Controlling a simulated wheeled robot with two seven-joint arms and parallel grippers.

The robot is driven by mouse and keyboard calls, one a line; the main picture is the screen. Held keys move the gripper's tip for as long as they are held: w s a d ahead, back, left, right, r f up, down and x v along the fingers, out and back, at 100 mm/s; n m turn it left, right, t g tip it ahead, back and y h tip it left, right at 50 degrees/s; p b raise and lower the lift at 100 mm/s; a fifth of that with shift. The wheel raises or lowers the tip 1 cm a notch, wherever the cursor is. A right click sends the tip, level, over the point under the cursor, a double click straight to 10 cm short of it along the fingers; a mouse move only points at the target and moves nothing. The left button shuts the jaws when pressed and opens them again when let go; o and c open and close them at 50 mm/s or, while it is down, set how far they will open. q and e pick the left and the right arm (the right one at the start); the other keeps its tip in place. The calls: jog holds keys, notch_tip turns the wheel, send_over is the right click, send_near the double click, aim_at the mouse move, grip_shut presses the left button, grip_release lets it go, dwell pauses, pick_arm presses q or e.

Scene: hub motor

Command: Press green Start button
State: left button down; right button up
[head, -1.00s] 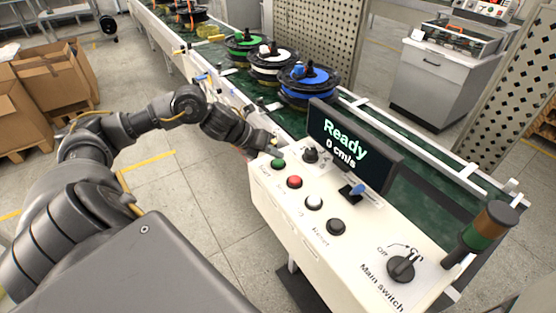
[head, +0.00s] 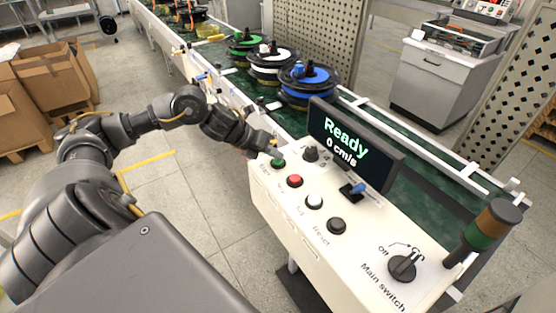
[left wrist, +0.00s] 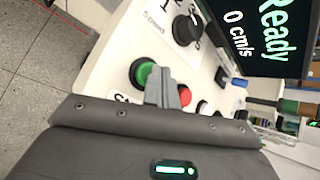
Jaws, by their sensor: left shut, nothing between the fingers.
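The green Start button (head: 278,163) sits at the far left end of the white control panel (head: 330,262), and it also shows in the left wrist view (left wrist: 143,73). My left gripper (head: 272,144) is shut and empty, just behind the green button in the head view. In the left wrist view its closed fingertips (left wrist: 163,84) partly overlap the right side of the green button; I cannot tell whether they touch it. The display (head: 345,146) reads "Ready" and "0 cm/s". My right gripper is not in view.
A red button (head: 295,181), a white button (head: 314,202), a black button (head: 336,226) and a black knob (head: 311,154) are close by. The main switch (head: 402,268) is at the right. Reels, one of them blue (head: 309,84), stand on the green conveyor behind.

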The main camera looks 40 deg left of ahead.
aim_at(274, 161)
pick_arm(q)
jog(key=shift+f, duration=0.25)
jog(key=shift+r, duration=0.1)
dwell(0.4)
jog(key=shift+r, duration=0.4)
jog(key=shift+r+p, duration=0.45)
jog(key=shift+p, duration=0.1)
jog(key=shift+r, duration=0.1)
notch_tip(274, 161, up, 5)
jog(key=p, duration=0.4)
dwell(0.5)
